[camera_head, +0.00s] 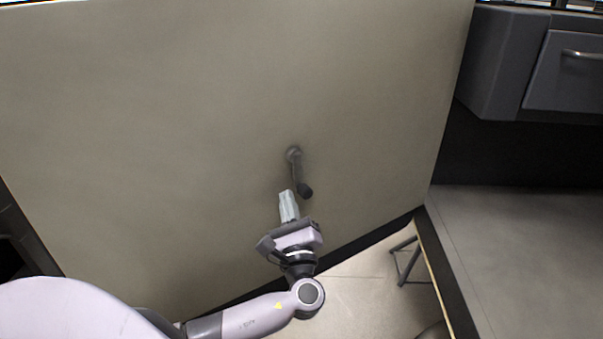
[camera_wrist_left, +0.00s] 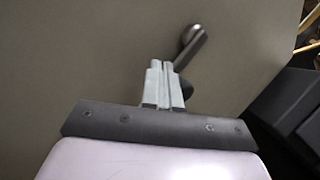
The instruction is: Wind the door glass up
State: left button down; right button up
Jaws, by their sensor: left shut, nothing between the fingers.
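The window crank (camera_head: 296,170) is a small dark grey arm on the tan door panel (camera_head: 150,120). Its hub is at the top and its dark knob (camera_head: 305,191) hangs at the lower end, slightly right. My left gripper (camera_head: 285,193) is shut and empty, with its fingertips just left of the knob. In the left wrist view, the crank (camera_wrist_left: 191,45) shows beyond the fingertips (camera_wrist_left: 159,64), and the knob (camera_wrist_left: 186,88) is partly hidden behind the fingers. I cannot tell whether the fingers touch it. The door glass is not clearly visible. My right gripper is not in view.
A grey dashboard unit with a drawer-like panel (camera_head: 565,70) is at the upper right. A grey flat surface (camera_head: 520,240) lies below it. A thin dark metal frame (camera_head: 404,262) stands on the light floor (camera_head: 365,300). The door panel around the crank is bare.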

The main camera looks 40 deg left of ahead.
aim_at(308, 197)
pick_arm(q)
jog(key=shift+w+d, duration=0.2)
jog(key=shift+w, duration=0.3)
jog(key=shift+w+b, duration=0.15)
jog(key=shift+b, duration=0.15)
jog(key=shift+w+d+b, duration=0.3)
jog(key=shift+w, duration=0.4)
jog(key=shift+w+d+b, duration=0.15)
jog(key=shift+w+b, duration=0.25)
jog(key=shift+w+d, duration=0.2)
jog(key=shift+w, duration=0.15)
jog(key=shift+w+b, duration=0.2)
jog(key=shift+b, duration=0.15)
